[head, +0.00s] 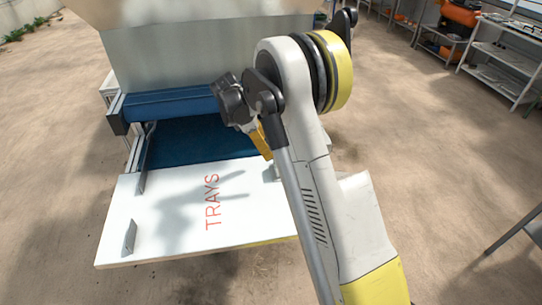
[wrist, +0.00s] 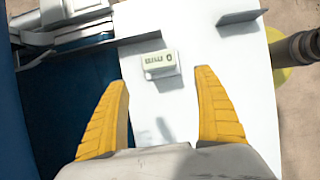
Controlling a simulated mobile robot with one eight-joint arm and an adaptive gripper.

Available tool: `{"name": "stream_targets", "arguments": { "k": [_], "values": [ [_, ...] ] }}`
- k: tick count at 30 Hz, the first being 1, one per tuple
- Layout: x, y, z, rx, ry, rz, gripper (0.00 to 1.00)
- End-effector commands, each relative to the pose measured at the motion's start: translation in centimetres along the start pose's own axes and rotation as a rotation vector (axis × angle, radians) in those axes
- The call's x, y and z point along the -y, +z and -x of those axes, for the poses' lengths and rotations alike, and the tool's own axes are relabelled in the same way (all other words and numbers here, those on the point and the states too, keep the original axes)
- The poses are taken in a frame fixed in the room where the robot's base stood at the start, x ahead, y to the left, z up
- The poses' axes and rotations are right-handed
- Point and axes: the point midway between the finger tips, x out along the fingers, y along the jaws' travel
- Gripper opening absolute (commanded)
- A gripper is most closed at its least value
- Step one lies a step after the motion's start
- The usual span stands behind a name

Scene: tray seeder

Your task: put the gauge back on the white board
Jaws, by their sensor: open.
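The gauge (wrist: 158,58) is a small pale block with a dark display. In the wrist view it rests on the white board (wrist: 245,95), near the board's edge by the blue belt. My gripper (wrist: 162,80) is open, its yellow fingers spread wide, with bare board between them. The gauge lies just beyond the fingertips, apart from both. In the head view the white board (head: 155,205) carries red lettering "TRAYS". My gripper hangs over the belt side, with one yellow finger (head: 261,140) showing. I cannot make out the gauge there; my arm covers the board's right part.
A dark blue belt (head: 195,138) and blue roller (head: 170,103) adjoin the board's far edge. Shelving (head: 505,60) stands far right. The board's middle is clear.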

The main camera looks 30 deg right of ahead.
Motion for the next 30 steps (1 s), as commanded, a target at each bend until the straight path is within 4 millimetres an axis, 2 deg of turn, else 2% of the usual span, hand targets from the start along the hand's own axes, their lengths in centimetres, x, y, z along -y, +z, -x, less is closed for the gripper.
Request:
{"name": "stream_targets", "arguments": {
  "k": [4, 7, 12, 15, 19, 24, 27, 30],
  "values": [
    [1.5, 1.0, 3.3, -0.041, 0.041, -0.084, 0.8],
    [3.9, 2.0, 6.8, -0.105, 0.09, -0.205, 0.8],
    [9.5, 3.4, 12.4, -0.253, 0.163, -0.453, 0.8],
    [13.2, 3.9, 14.7, -0.35, 0.19, -0.601, 0.8],
    [18.4, 4.2, 16.6, -0.486, 0.205, -0.795, 0.8],
    [24.8, 3.9, 17.1, -0.672, 0.188, -1.042, 0.8],
    [27.7, 3.4, 16.8, -0.768, 0.164, -1.164, 0.8],
    [29.6, 2.9, 16.2, -0.842, 0.139, -1.255, 0.8]
  ]
}}
